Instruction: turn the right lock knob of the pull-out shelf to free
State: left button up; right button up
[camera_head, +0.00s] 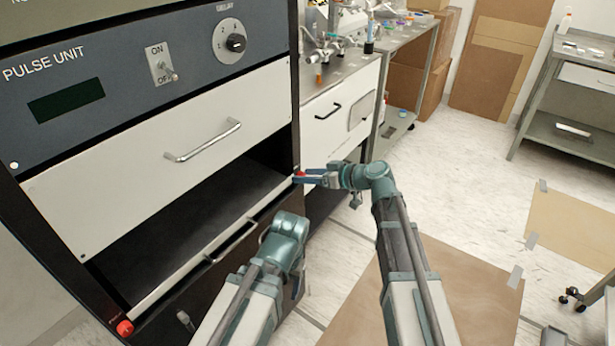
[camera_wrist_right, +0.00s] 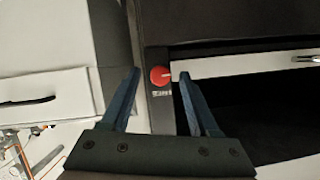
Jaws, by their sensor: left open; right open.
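The right lock knob (camera_head: 299,174) is red and sits on the dark post at the right end of the pull-out shelf (camera_head: 170,281). In the right wrist view the knob (camera_wrist_right: 160,76) shows a pale mark pointing right, toward the shelf's white front edge (camera_wrist_right: 245,66). My right gripper (camera_head: 312,177) is open, its two blue fingertips on either side of the knob; whether they touch it I cannot tell. My left gripper (camera_head: 299,284) is low in front of the cabinet, mostly hidden behind its own arm, away from the knob. A second red knob (camera_head: 124,328) is at the shelf's left end.
A white drawer front with a handle (camera_head: 203,141) lies above the dark shelf opening. A shelf handle (camera_head: 232,241) is near my left arm. A bench with glassware (camera_head: 340,75) stands beyond the cabinet. Cardboard sheets lie on the open floor at right.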

grip_shut()
jog(key=shift+w, duration=0.1)
dwell(0.3)
jog(key=shift+w+d+f+m+g+y+b, duration=0.15)
jog(key=shift+m+g+y+b, duration=0.25)
jog(key=shift+m+y+b, duration=1.2)
jog(key=shift+f+m+g+y+b, duration=0.35)
jog(key=shift+m+y+b, duration=0.25)
jog(key=shift+m+b, duration=1.95)
jog(key=shift+w+d+f+m+g+y+b, duration=0.15)
jog(key=shift+m+g+y+b, duration=0.3)
jog(key=shift+m+y+b, duration=1.55)
jog(key=shift+s+m+h+p, duration=0.1)
jog(key=shift+m+h+p, duration=0.45)
jog(key=shift+m+h, duration=0.4)
grip_release()
